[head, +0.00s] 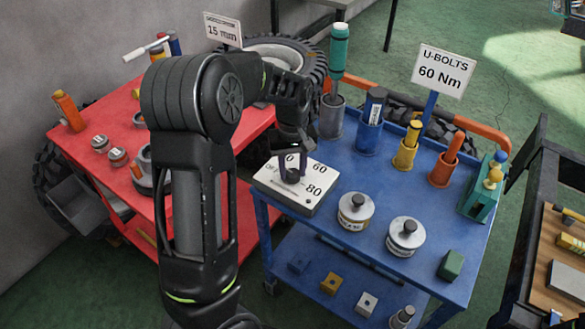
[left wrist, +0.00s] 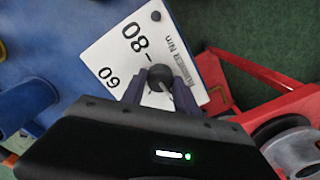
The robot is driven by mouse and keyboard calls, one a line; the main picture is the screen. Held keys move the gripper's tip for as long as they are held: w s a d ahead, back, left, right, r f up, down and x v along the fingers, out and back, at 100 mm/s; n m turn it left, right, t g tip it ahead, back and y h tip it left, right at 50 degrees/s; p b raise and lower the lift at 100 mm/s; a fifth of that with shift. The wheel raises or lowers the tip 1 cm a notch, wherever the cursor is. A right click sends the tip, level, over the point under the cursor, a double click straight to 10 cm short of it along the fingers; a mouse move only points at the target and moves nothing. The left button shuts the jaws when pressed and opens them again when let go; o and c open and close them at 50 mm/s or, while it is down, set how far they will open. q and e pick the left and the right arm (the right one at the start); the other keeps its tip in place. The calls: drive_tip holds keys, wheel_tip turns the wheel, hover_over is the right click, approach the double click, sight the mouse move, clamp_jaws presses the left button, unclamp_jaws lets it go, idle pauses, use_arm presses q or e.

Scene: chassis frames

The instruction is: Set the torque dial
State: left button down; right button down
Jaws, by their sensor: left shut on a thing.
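The torque dial's white panel (head: 318,189) lies on the near left corner of the blue cart's top, with 60 and 80 readable on it. It also shows in the left wrist view (left wrist: 105,55). My left gripper (head: 291,172) points down over the panel, shut on the dark dial knob (left wrist: 160,78). The knob's pointer is mostly hidden by the fingers, so I cannot tell its exact setting. A sign (head: 442,70) on the blue cart reads U-BOLTS 60 Nm. My right gripper is out of view.
The blue cart (head: 320,225) carries two round tins (head: 355,211) (head: 405,237), a green block (head: 450,265) and several coloured holders with tools. A red cart (head: 85,150) with a 15 mm sign (head: 222,30) stands left. A dark-framed bench (head: 535,240) stands right.

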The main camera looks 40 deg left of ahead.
sight(292, 172)
use_arm(q)
drive_tip(key=c, duration=0.9)
unclamp_jaws()
drive_tip(key=shift+r, duration=0.1)
wheel_tip(292, 172, up, 8)
drive_tip(key=shift+f+b, duration=0.15)
drive_tip(key=shift+b, duration=0.15)
